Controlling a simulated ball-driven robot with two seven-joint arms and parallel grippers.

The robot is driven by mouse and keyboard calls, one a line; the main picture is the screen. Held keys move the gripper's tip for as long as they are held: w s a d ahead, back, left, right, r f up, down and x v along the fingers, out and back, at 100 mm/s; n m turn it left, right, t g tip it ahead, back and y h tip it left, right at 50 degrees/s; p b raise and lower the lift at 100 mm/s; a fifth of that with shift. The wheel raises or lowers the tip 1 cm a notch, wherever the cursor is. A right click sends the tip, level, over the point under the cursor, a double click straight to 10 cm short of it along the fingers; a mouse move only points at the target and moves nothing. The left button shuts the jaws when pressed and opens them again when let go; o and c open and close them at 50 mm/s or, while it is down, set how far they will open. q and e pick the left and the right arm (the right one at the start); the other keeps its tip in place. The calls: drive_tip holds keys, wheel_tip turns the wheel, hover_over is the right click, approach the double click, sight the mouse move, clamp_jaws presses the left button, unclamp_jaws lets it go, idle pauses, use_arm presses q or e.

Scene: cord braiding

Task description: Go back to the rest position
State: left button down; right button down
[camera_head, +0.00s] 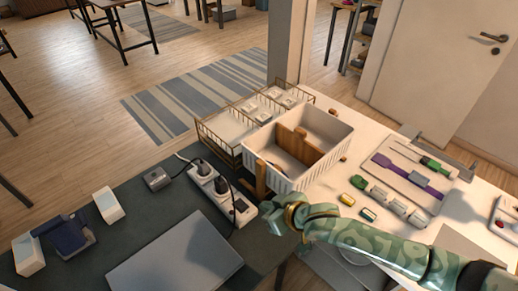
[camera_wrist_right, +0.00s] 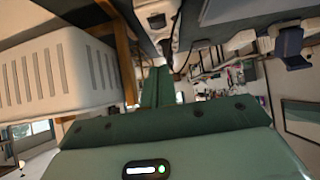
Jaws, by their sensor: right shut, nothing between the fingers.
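My right gripper (camera_head: 267,208) is at the end of the green patterned arm that comes in from the lower right of the head view. It is just in front of the white basket (camera_head: 290,185) and to the right of the power strip (camera_head: 222,190). Its fingers look shut and empty. In the right wrist view the green gripper (camera_wrist_right: 157,88) points away from the camera, with the white basket (camera_wrist_right: 58,75) close on the left. My left gripper is not in view. No braided cord can be made out.
A closed grey laptop (camera_head: 175,258) lies on the dark desk left of my right gripper. A wire basket (camera_head: 215,145) stands behind. Several small blocks (camera_head: 395,206) and a tool tray (camera_head: 432,172) lie on the white table at right.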

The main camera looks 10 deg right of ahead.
drive_tip(key=s+d+r+g+h, duration=0.1)
drive_tip(key=s+d+r+h, duration=0.2)
drive_tip(key=s+d+h, duration=0.55)
drive_tip(key=s+d+r+g+h, duration=0.1)
drive_tip(key=s+d+r+h, duration=0.15)
drive_tip(key=s+d, duration=1)
drive_tip(key=s+a+f+g+y+b, duration=0.1)
drive_tip(key=a+f+y, duration=0.1)
drive_tip(key=f, duration=1.3)
drive_tip(key=s+a+f+g+y+b, duration=0.1)
drive_tip(key=s+a+f+g, duration=0.1)
drive_tip(key=f, duration=1.2)
drive_tip(key=s+f+m+g+y, duration=0.1)
drive_tip(key=s+f+m+g, duration=0.1)
drive_tip(key=s+f, duration=1.3)
drive_tip(key=s+m, duration=0.1)
drive_tip(key=s, duration=0.3)
drive_tip(key=shift+d+f+m+y+b, duration=0.15)
drive_tip(key=shift+f+m+y+b, duration=0.15)
drive_tip(key=shift+f+y+b, duration=0.1)
